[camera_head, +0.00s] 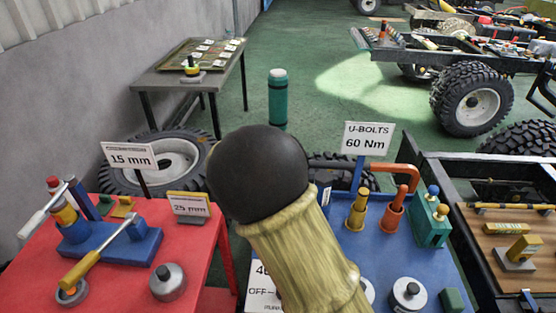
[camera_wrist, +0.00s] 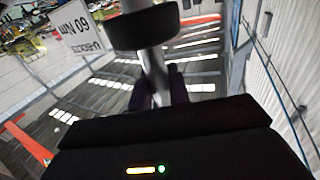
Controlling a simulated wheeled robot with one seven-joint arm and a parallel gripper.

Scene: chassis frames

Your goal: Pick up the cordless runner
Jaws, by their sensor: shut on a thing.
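In the wrist view my gripper (camera_wrist: 160,84) is shut, with its two dark fingers on either side of a grey shaft. The shaft belongs to a grey and black tool (camera_wrist: 143,30) with a wide dark end beyond the fingers. Its full shape is hidden, so I cannot tell surely that it is the cordless runner. Behind it the roof and skylights show, and the 60 Nm sign appears upside down. In the head view my gripper is not visible. A large dark ball on a ribbed straw-coloured sleeve blocks the middle; I take it as part of my arm.
A red table (camera_head: 120,283) with tools on a blue block stands left. A blue table (camera_head: 385,248) with sockets and a U-BOLTS 60 Nm sign (camera_head: 367,139) stands right of centre. A chassis frame (camera_head: 477,250) lies right. A green bottle-like cylinder (camera_head: 278,98) stands behind. Green floor is open beyond.

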